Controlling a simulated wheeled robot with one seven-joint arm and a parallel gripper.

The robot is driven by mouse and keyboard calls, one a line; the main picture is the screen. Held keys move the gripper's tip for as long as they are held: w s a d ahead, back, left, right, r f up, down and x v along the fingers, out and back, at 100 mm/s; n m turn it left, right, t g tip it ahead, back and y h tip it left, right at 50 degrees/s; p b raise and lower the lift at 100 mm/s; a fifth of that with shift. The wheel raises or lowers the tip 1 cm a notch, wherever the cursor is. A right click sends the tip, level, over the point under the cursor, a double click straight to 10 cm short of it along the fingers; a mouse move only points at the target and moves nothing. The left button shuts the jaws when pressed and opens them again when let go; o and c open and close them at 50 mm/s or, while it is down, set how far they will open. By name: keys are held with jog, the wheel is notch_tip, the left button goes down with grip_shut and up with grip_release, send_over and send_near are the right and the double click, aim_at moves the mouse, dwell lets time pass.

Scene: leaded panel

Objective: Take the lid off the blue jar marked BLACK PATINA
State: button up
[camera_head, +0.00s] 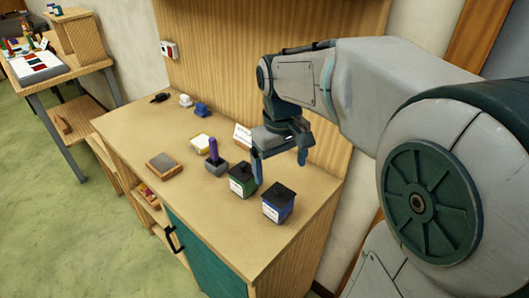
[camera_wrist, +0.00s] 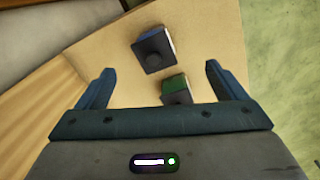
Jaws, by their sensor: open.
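The blue jar (camera_head: 277,206) stands upright near the right end of the wooden counter, with a black knobbed lid (camera_head: 279,191) on it. Its label is too small to read. It also shows from above in the wrist view, with its dark lid (camera_wrist: 153,53) towards the camera and a strip of blue side (camera_wrist: 148,31) visible. A green jar (camera_head: 242,182) with a black lid stands just left of it, and the green jar (camera_wrist: 174,86) shows between my fingers in the wrist view. My gripper (camera_head: 280,168) is open and empty above and behind the two jars.
A grey holder with a purple-handled tool (camera_head: 213,150) stands left of the green jar. A yellow-and-white dish (camera_head: 201,143), a wood-framed grey block (camera_head: 163,164) and a white card (camera_head: 243,135) are on the counter (camera_head: 200,208). The counter's front is clear.

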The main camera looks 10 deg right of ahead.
jog(key=n+g+p, duration=0.1)
jog(key=n+p, duration=0.1)
send_near(278, 186)
jog(key=f, duration=0.4)
jog(key=shift+s+a+f, duration=0.2)
jog(key=shift+s+f, duration=0.05)
jog(key=shift+f, duration=0.1)
jog(key=shift+s+d+f+p, duration=0.1)
jog(key=shift+d+f+p, duration=0.15)
jog(key=shift+f, duration=1.05)
jog(key=shift+s+d+f+p, duration=0.15)
jog(key=shift+f+p, duration=0.2)
jog(key=shift+f, duration=1)
jog(key=shift+c, duration=0.3)
jog(key=c, duration=0.9)
